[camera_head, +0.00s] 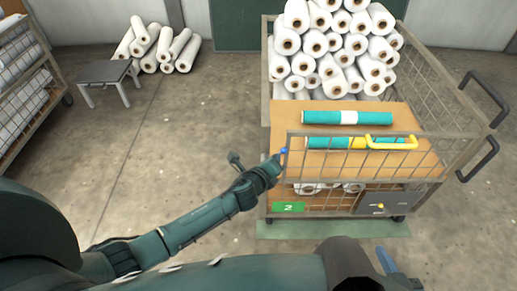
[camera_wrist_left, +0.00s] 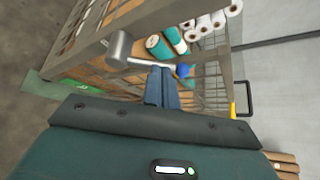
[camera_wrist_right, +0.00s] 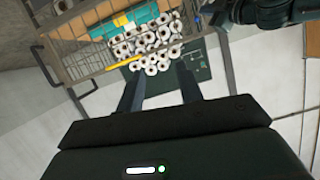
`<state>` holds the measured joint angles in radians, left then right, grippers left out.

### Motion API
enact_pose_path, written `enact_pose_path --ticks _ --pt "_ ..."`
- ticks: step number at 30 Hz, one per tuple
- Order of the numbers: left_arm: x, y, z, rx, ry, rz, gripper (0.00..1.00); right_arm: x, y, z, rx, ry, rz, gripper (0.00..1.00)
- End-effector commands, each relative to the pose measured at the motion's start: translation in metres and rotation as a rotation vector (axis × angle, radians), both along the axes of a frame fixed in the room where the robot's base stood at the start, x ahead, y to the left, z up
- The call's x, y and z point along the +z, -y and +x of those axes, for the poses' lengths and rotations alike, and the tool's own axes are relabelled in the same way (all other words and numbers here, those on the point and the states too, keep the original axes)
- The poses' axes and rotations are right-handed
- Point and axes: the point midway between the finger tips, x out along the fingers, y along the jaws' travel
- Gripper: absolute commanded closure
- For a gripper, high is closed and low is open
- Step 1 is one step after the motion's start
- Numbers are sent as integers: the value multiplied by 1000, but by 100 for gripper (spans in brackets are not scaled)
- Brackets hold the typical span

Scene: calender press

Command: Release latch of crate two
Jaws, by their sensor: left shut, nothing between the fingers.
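Crate two is a wire-mesh cart (camera_head: 285,172) with a green "2" label (camera_head: 288,207) on its lower front left. A grey lever (camera_head: 236,160) juts out left of its front left corner, and a small blue knob (camera_head: 284,151) sits at that corner. In the left wrist view the grey lever (camera_wrist_left: 118,50) runs towards the blue knob (camera_wrist_left: 184,71). My left gripper (camera_head: 277,163) is shut and empty beside the lever and knob; its fingers (camera_wrist_left: 161,88) overlap the lever's lower side, and contact is unclear. My right gripper (camera_head: 388,262) is open and empty, low in front of the cart (camera_wrist_right: 160,92).
White rolls (camera_head: 330,45) fill the cart's back; teal rolls (camera_head: 345,117) lie on its board. A yellow handle (camera_head: 392,143) is on the front gate. A stool (camera_head: 108,73), floor rolls (camera_head: 160,48) and another rack (camera_head: 35,85) stand left. Floor between is clear.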

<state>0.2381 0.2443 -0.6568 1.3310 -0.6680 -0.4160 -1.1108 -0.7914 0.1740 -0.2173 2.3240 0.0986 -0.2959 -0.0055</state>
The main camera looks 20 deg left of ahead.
Motion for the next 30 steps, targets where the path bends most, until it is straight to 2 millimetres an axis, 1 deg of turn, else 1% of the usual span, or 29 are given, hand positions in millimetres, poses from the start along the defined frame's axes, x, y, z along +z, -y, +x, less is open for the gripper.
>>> enact_pose_path --ticks 1,2,12,19,30 --pt "7 3 2 1 -13 43 100 6 -3 3 6 -21 3 64" --pt "6 5 2 1 -21 73 100 5 -4 3 9 -36 4 64" --pt "-9 20 7 2 -109 383 100 -5 -18 10 38 -140 13 64" --pt "-21 27 8 1 -165 574 100 -3 -17 9 41 -140 -5 64" --pt "-23 23 7 2 -165 569 100 -3 -16 9 41 -138 -4 64"
